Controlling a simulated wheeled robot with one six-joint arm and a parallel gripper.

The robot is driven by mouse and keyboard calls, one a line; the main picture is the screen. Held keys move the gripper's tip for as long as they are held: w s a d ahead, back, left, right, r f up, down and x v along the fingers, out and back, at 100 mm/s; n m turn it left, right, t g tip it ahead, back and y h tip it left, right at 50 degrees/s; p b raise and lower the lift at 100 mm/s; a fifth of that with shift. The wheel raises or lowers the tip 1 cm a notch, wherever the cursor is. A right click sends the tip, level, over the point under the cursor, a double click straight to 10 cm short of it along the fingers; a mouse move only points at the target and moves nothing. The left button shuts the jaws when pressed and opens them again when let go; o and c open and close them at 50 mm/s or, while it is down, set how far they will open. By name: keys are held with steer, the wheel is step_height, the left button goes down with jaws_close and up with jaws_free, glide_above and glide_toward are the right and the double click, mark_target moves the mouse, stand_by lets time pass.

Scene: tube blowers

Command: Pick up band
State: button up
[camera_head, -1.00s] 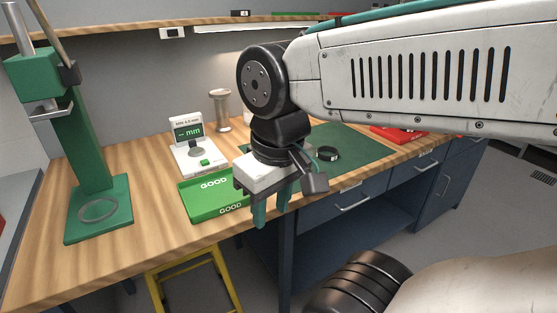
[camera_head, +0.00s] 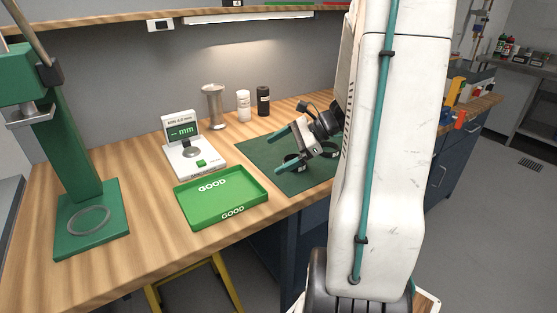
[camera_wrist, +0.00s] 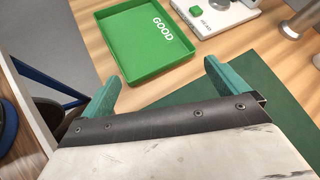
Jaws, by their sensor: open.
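A green GOOD tray (camera_head: 222,217) lies left of the mat, with a white gauge (camera_head: 193,160) behind it. A metal stand (camera_head: 213,107) and two small bottles stand at the back. A green press (camera_head: 92,240) stands at the left. My arm hides the bench's right part.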

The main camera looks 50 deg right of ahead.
mark_target(290, 157)
steer(key=s+d+f+m+t+h, duration=0.1)
steer(key=d+f+m, duration=0.1)
steer(key=d, duration=0.2)
steer(key=s+d+f+m+t+h, duration=0.1)
steer(key=d+f+m+t, duration=0.1)
steer(key=d, duration=0.3)
steer(key=s+d+f+m+t+h, duration=0.1)
steer(key=d+f+m, duration=0.1)
steer(key=d+m, duration=0.1)
steer(key=shift+s+d+f+m+t, duration=0.1)
steer(key=shift+s+d+m+t, duration=0.1)
steer(key=shift+d, duration=0.2)
steer(key=shift+s+d+f+m+t, duration=0.1)
steer(key=shift+d+m, duration=0.1)
steer(key=shift+d, duration=0.15)
steer(key=shift+d+f, duration=0.15)
steer(key=shift+d, duration=0.05)
steer(key=x, duration=0.7)
steer(key=shift+w+f, duration=0.15)
steer(key=shift+f, duration=0.15)
steer(key=c, duration=1.1)
steer(key=shift+o, duration=0.2)
